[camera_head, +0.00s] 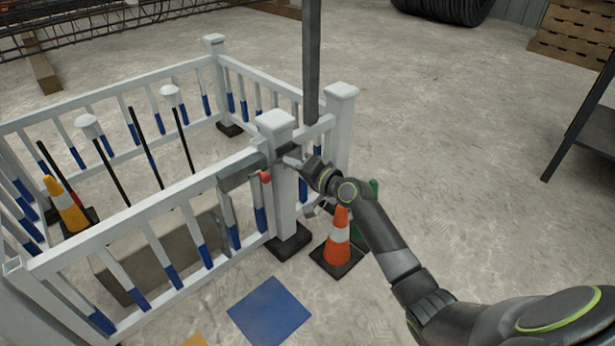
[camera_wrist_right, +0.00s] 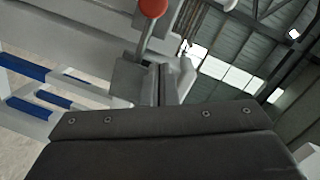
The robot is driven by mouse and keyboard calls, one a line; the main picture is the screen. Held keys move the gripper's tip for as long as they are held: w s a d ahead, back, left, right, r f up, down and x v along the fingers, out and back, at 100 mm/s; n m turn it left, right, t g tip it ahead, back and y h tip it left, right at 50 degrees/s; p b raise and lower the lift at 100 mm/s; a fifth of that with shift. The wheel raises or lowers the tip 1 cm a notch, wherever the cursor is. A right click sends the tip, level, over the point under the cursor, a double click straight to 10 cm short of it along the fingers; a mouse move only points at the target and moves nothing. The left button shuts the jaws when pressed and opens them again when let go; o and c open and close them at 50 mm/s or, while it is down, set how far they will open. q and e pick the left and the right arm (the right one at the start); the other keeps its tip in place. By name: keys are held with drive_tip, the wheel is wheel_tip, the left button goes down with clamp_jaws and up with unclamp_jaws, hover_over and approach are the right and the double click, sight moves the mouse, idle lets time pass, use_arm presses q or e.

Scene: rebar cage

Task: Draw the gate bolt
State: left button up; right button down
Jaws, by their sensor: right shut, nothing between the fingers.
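The gate bolt shows as a grey metal fitting (camera_head: 238,172) on the top rail of the white fence, beside a white post (camera_head: 285,205). Its red knob (camera_head: 265,177) sticks out at the post side. In the right wrist view the red knob (camera_wrist_right: 152,8) is at the top edge, on a short grey stalk. My right gripper (camera_head: 293,162) is at the post, right beside the knob, and is shut with nothing held. In the wrist view its fingers (camera_wrist_right: 162,82) lie just below the stalk; whether they touch it I cannot tell. My left gripper is out of view.
An orange cone (camera_head: 339,238) stands on the floor below my right arm. A dark upright column (camera_head: 311,60) rises behind the post. Another cone (camera_head: 66,205) stands inside the fence. A dark table (camera_head: 592,125) is at the far right. The floor between is open.

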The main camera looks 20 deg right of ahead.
drive_tip(key=a, duration=0.1)
drive_tip(key=a+f, duration=0.1)
drive_tip(key=a, duration=0.1)
drive_tip(key=shift+s+a+f, duration=0.3)
drive_tip(key=shift+s+f, duration=0.05)
drive_tip(key=shift+f, duration=0.05)
drive_tip(key=a, duration=0.1)
drive_tip(key=s+a+p, duration=0.1)
drive_tip(key=a, duration=0.1)
drive_tip(key=s+a+p, duration=0.1)
drive_tip(key=a, duration=0.1)
drive_tip(key=shift+a, duration=0.1)
drive_tip(key=shift+p, duration=0.3)
